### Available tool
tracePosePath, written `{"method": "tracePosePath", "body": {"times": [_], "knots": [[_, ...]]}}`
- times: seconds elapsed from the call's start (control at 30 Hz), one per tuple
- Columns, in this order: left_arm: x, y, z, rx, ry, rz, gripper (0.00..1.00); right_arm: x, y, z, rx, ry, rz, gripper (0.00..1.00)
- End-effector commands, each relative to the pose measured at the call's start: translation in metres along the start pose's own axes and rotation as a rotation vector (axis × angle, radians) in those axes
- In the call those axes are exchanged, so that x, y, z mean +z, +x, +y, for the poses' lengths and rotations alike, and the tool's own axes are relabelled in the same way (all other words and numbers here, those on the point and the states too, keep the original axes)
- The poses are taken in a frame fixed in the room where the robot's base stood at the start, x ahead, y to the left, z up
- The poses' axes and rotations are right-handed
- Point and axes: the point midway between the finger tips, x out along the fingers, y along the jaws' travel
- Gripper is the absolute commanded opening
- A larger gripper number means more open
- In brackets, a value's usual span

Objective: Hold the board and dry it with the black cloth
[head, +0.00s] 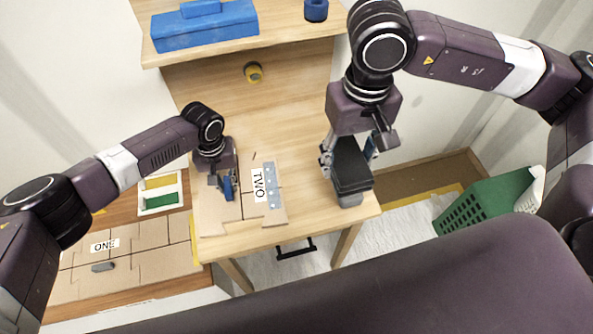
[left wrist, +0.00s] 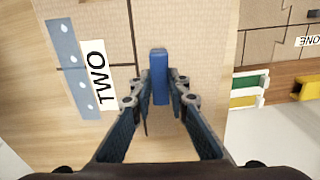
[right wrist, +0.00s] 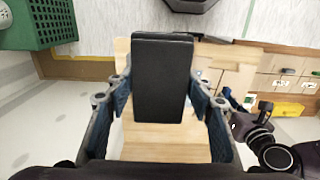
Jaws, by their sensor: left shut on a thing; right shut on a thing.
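The light wooden board (head: 220,215) lies flat on the table, with a white "TWO" label (head: 258,185) and a grey-blue strip along its right part. My left gripper (head: 224,184) is over the board, shut on an upright blue handle (left wrist: 159,75) on it. My right gripper (head: 348,152) is shut on a black block-shaped piece, the black cloth (head: 352,168), above the table's right front corner, to the right of the board. The cloth also fills the middle of the right wrist view (right wrist: 162,85). Its underside and any contact below are hidden.
A shelf above the table holds a blue toolbox (head: 205,30) and a blue cup (head: 316,10). Left is a lower surface with board "ONE" (head: 125,255) and a white tray (head: 158,205). A green crate (head: 480,205) stands right.

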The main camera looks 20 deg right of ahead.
Motion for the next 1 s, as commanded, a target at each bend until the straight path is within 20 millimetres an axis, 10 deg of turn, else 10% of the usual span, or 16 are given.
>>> {"method": "tracePosePath", "body": {"times": [0.17, 0.47, 1.0], "knots": [[0.001, 0.002, -0.001, -0.001, 0.0, -0.003, 0.0, -0.011, 0.003, -0.006, -0.001, 0.05, -0.001, 0.23], [0.002, 0.002, 0.0, -0.001, 0.0, -0.004, 0.0, -0.089, 0.029, -0.047, -0.001, 0.452, -0.004, 0.23], [0.002, 0.002, 0.0, -0.001, 0.0, -0.005, 0.0, -0.208, 0.125, -0.109, 0.003, 1.319, -0.004, 0.23]]}}
